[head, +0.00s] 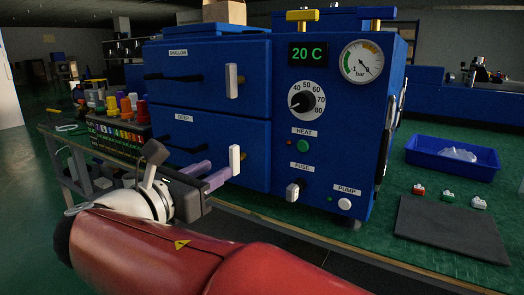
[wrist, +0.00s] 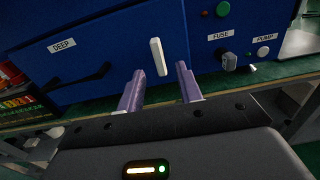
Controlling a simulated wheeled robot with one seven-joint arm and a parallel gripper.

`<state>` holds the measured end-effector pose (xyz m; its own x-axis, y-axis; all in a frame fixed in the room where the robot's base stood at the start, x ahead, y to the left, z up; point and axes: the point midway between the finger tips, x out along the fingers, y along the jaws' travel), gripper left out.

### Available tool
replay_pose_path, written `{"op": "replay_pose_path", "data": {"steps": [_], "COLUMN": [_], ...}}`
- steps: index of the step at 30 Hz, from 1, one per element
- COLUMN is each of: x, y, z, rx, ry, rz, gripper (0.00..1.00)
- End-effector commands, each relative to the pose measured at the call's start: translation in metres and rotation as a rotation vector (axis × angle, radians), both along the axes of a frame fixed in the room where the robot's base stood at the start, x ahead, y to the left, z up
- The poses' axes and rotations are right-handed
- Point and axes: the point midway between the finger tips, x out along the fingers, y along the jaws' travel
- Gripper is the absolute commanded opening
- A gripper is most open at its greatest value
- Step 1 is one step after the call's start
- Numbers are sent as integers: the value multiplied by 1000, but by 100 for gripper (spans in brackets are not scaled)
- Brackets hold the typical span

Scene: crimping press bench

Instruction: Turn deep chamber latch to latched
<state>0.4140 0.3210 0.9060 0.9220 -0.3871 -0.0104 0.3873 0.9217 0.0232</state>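The deep chamber latch (head: 235,160) is a white upright handle at the right edge of the blue drawer front labelled DEEP (head: 215,143). In the wrist view the latch (wrist: 158,57) stands nearly upright, tilted slightly. My gripper (head: 217,169) is just in front of the latch's lower part. In the wrist view its two purple fingers (wrist: 160,72) are apart, one on each side of the latch's lower end, with gaps showing. Nothing is held. I cannot tell whether the fingertips reach as far as the handle's depth.
The SHALLOW chamber's white latch (head: 232,81) is above, also upright. Black handles (head: 186,149) cross the fronts. The FUSE switch (head: 293,190) and PUMP button (head: 344,204) are at right. A blue tray (head: 452,157) and dark mat (head: 450,229) lie on the green bench.

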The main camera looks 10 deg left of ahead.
Motion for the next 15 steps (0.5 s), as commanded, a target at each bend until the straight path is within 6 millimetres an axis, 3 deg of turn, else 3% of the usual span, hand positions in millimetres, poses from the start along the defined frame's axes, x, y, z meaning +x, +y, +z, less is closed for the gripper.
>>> {"op": "replay_pose_path", "data": {"steps": [4,15], "x": [9,60], "y": [0,-22], "z": [3,2], "rx": [-14,-11], "ry": [-10,-8], "rz": [4,4], "gripper": [35,35]}}
